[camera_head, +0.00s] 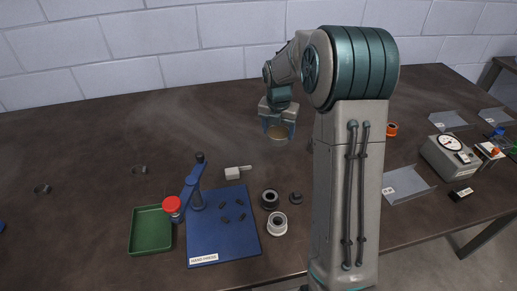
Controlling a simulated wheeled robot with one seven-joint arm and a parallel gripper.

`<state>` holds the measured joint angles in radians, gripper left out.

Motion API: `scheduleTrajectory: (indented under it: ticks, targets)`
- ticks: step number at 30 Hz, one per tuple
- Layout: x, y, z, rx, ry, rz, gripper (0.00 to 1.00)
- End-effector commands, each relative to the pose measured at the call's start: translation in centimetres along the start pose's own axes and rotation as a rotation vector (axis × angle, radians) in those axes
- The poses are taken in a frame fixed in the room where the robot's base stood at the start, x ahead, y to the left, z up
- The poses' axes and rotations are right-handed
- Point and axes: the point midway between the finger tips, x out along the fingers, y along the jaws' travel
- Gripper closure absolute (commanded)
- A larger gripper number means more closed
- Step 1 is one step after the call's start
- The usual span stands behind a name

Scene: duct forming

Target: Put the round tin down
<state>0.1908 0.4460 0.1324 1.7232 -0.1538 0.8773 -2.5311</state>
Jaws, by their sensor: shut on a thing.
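My gripper (278,124) hangs over the back middle of the dark table (110,130), pointing down. It is shut on the round tin (279,133), whose tan round face shows between the bluish fingers. The tin is small in the picture, and I cannot tell whether it touches the table or hangs just above it.
A blue hand press (225,233), a green tray (150,232), a grey block with a handle (233,174) and dark and pale rings (277,223) stand in front. Grey trays (408,186) and a dial gauge box (450,157) are right. The left-back table is mostly clear.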

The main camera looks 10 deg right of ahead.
Motion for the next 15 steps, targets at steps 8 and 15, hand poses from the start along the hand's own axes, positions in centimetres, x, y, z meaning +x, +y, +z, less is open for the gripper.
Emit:
scheduleTrajectory:
  ticks: [8,15]
  targets:
    - [2.6,4.5,-3.2,-0.005,0.0,0.0,0.6]
    - [4.5,5.2,-4.0,-0.003,0.001,-0.001,0.6]
